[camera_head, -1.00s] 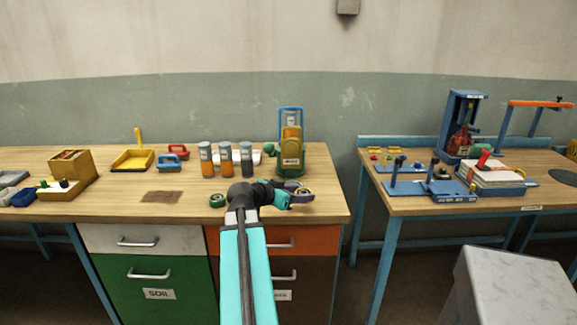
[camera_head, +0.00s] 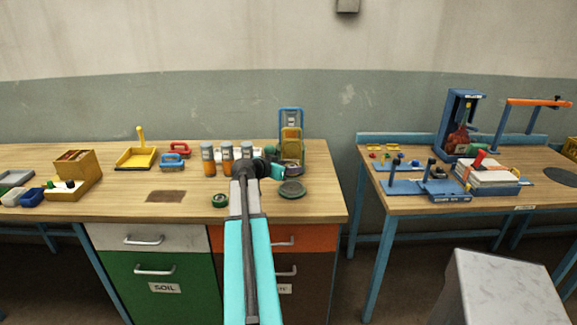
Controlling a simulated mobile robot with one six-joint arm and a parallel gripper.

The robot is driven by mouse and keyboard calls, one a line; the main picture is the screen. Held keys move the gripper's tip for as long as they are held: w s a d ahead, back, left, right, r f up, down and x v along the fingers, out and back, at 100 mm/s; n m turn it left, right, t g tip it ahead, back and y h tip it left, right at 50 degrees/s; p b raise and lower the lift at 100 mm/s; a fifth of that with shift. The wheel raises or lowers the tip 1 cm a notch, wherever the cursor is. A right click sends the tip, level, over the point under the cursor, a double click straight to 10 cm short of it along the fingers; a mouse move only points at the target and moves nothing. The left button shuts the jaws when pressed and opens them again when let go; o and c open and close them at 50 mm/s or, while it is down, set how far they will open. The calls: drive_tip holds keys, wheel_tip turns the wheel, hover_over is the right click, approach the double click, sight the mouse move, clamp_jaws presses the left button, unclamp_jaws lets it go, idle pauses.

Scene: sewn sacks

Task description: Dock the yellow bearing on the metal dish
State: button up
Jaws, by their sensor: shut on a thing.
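My gripper (camera_head: 292,172) is over the left bench, just behind the metal dish and in front of the blue-and-yellow stand. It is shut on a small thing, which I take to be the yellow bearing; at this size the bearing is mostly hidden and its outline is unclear. The metal dish (camera_head: 291,189) is a round, dark grey-green disc near the bench's front right. Its top shows and looks bare. The gripper appears apart from the dish; I cannot tell its height.
A green ring (camera_head: 219,200) lies left of my arm. Several orange and grey jars (camera_head: 208,160) stand behind it. The blue-and-yellow stand (camera_head: 291,140) rises close behind the gripper. A brown patch (camera_head: 165,196) marks the bench at left. A second bench (camera_head: 405,204) is at right.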

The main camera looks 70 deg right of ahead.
sight(289, 189)
drive_tip(key=shift+f, duration=0.15)
drive_tip(key=shift+f+b, duration=0.6)
drive_tip(key=shift+f, duration=2.15)
drive_tip(key=shift+b, duration=1.25)
drive_tip(key=shift+f+b, duration=0.55)
drive_tip(key=shift+b, duration=0.1)
idle(0.7)
drive_tip(key=o, duration=1.1)
drive_tip(key=shift+c, duration=0.2)
drive_tip(key=shift+a, duration=0.2)
drive_tip(key=shift+b+v, duration=1)
drive_tip(key=shift+v, duration=4.35)
